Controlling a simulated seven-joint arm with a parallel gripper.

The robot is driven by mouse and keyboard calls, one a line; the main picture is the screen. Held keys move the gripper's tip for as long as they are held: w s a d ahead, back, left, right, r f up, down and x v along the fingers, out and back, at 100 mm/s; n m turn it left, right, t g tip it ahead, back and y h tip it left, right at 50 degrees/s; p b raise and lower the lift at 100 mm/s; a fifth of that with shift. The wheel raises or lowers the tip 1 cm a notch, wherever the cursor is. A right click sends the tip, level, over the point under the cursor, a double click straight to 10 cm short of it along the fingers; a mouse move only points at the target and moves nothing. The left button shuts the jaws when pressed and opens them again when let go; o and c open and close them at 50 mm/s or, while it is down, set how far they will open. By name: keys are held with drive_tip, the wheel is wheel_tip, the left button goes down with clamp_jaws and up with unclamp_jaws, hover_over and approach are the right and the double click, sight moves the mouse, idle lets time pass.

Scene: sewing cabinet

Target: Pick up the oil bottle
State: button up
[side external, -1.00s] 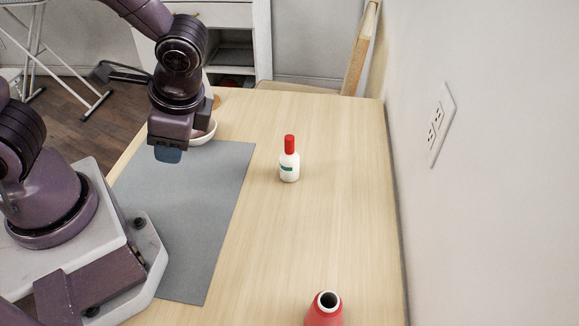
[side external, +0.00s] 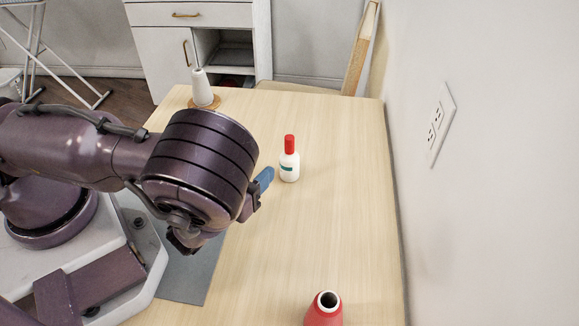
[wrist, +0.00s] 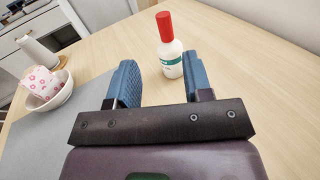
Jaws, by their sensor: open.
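The oil bottle (side external: 289,165) is white with a red cap and a teal label. It stands upright on the wooden table. In the wrist view the bottle (wrist: 169,50) is just beyond my two blue fingertips, between their lines. My gripper (wrist: 158,82) is open and empty, with clear space between the fingers. In the side view my gripper (side external: 263,182) is low, just left of the bottle and apart from it. One blue finger shows there; my wrist hides the rest.
A red cone (side external: 324,312) stands at the near table edge. A white thread cone (side external: 202,88) stands at the back left. A white bowl (wrist: 50,94) with patterned cloth is at the wrist view's left. A grey mat (side external: 190,275) lies under my arm. The wall is on the right.

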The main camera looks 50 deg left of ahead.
sight(288, 143)
drive_tip(key=x, duration=1.3)
drive_tip(key=shift+w+d, duration=0.1)
drive_tip(key=shift+d, duration=0.3)
clamp_jaws()
